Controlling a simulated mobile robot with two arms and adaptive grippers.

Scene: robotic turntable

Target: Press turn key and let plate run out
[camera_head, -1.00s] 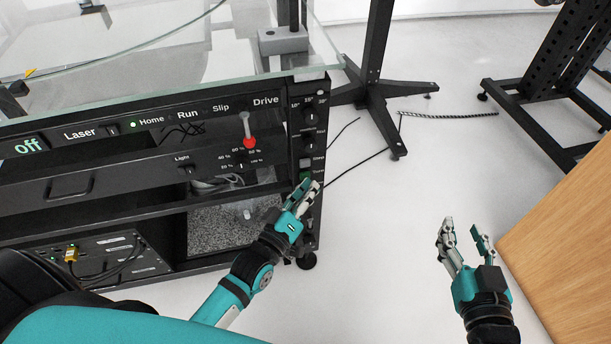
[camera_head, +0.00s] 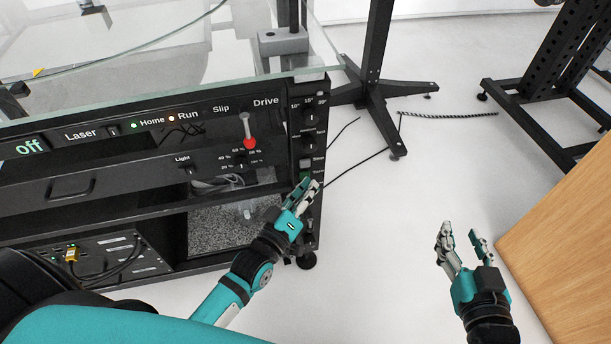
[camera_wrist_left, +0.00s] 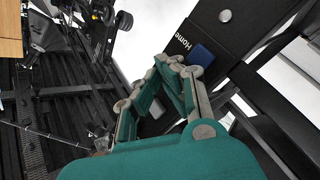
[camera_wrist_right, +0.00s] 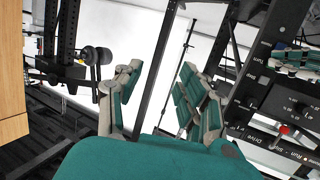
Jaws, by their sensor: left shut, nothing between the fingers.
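The control panel (camera_head: 308,110) is a black upright strip at the right end of the cabinet front. The green turn key (camera_head: 305,177) shows just above my left fingertips, partly hidden by them. My left gripper (camera_head: 309,188) is shut and empty, its tips at the key; I cannot tell whether they touch it. In the left wrist view its fingertips (camera_wrist_left: 178,66) are close to a blue key beside the label "Home". A large glass plate (camera_head: 160,55) lies above the cabinet. My right gripper (camera_head: 462,236) is open and empty over the floor, away from the cabinet.
The Home light (camera_head: 133,123) is green and the Run light (camera_head: 171,118) is orange. A red-tipped drive lever (camera_head: 249,135) stands on the front. A wooden surface (camera_head: 570,235) is at the right.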

